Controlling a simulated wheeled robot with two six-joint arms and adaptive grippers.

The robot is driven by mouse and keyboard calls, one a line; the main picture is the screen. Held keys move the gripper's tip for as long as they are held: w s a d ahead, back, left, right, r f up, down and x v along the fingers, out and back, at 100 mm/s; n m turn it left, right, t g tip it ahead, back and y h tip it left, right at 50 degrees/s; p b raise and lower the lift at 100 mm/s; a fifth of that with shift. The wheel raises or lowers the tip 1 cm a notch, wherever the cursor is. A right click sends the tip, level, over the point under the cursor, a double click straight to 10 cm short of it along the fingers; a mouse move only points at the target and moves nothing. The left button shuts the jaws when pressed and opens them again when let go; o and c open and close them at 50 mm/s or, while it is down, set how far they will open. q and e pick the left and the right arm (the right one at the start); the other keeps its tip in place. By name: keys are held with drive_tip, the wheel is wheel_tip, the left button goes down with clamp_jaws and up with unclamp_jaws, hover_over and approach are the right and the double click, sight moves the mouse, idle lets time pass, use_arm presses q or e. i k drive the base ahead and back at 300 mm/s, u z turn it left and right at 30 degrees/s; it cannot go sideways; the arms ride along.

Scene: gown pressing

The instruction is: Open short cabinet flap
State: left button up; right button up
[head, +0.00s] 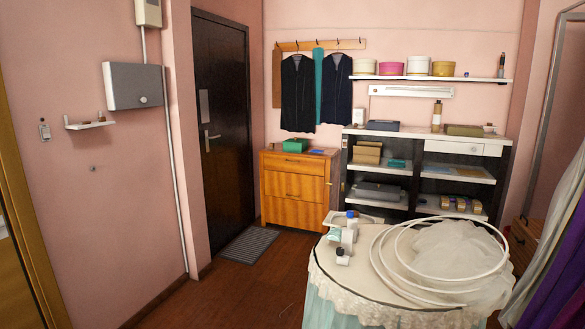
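A short wooden cabinet (292,187) stands against the back wall, right of the dark door. Its orange-brown front has a narrow panel at the top and larger panels below, with small dark handles. The front panels look closed. A green box (295,146) and a small blue item (318,151) sit on its top. The cabinet's lower right corner is close behind the round table in this view. Neither of my grippers shows in the head view.
A round table (350,300) with white hoops (440,262), tulle and small bottles fills the front right. A dark shelf unit (425,205) stands right of the cabinet. A grey mat (249,244) lies by the door (222,120). Bare floor (225,295) lies left of the table.

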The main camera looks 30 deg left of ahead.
sight(313, 166)
drive_tip(key=u, duration=1.45)
drive_tip(key=i, duration=4.5)
drive_tip(key=z, duration=1.85)
drive_tip(key=i, duration=3.05)
